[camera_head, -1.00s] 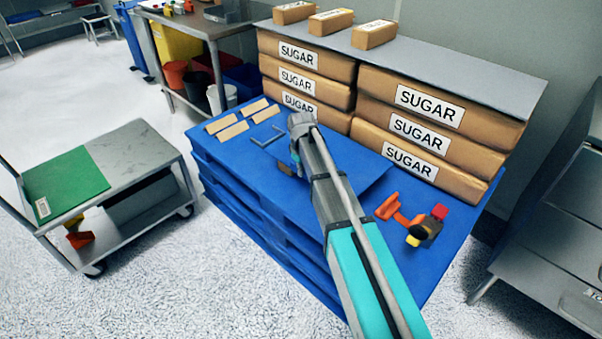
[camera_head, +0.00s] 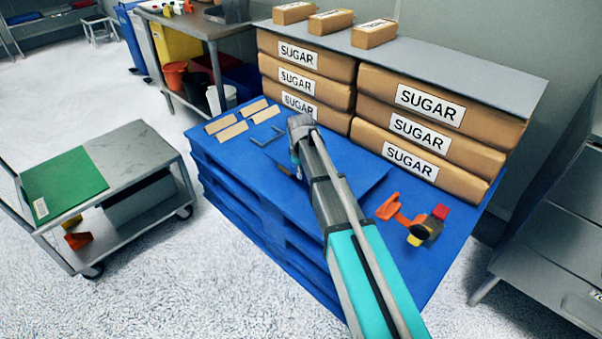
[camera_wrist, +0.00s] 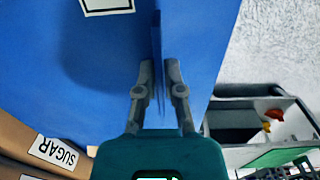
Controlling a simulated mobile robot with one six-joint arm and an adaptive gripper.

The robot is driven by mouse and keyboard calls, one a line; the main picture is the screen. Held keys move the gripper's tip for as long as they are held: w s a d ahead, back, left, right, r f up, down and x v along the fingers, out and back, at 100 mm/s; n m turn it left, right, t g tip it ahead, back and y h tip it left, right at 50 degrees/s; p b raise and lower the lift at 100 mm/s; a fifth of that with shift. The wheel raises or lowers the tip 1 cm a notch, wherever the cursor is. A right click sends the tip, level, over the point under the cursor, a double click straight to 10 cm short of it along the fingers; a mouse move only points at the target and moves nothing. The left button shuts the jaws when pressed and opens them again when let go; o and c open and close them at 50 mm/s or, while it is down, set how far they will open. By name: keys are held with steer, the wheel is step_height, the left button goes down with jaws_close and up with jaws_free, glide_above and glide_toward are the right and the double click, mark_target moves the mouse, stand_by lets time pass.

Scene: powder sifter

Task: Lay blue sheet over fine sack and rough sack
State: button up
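The blue sheet (camera_head: 358,168) lies near the middle of the blue pallet stack, in front of the sugar sacks. In the wrist view a blue sheet (camera_wrist: 95,50) fills much of the left, with a thin upright blue strip between my fingers. My gripper (camera_wrist: 159,70) appears closed on this strip, with little gap on either side. In the head view my gripper (camera_head: 296,160) is at the sheet's left part, mostly hidden by my arm.
Stacked sugar sacks (camera_head: 440,110) form a wall behind. Several tan blocks (camera_head: 233,131) and a grey bracket (camera_head: 266,137) lie left. Orange clips (camera_head: 395,209) and a yellow-black tool (camera_head: 424,230) lie right. A cart (camera_head: 135,155) with a green sheet (camera_head: 62,182) stands left.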

steer(key=o, duration=0.3)
steer(key=shift+r, duration=0.25)
step_height(320, 180, up, 13)
steer(key=p, duration=1.3)
steer(key=shift+a, duration=0.15)
steer(key=shift+s+f, duration=0.1)
stand_by(0.5)
steer(key=s+d+m, duration=0.4)
steer(key=s+d, duration=0.4)
steer(key=s, duration=0.3)
steer(key=s+d+m, duration=0.5)
steer(key=s+d, duration=0.2)
steer(key=s, duration=0.5)
steer(key=shift+s+d, duration=0.2)
steer(key=shift+d, duration=0.15)
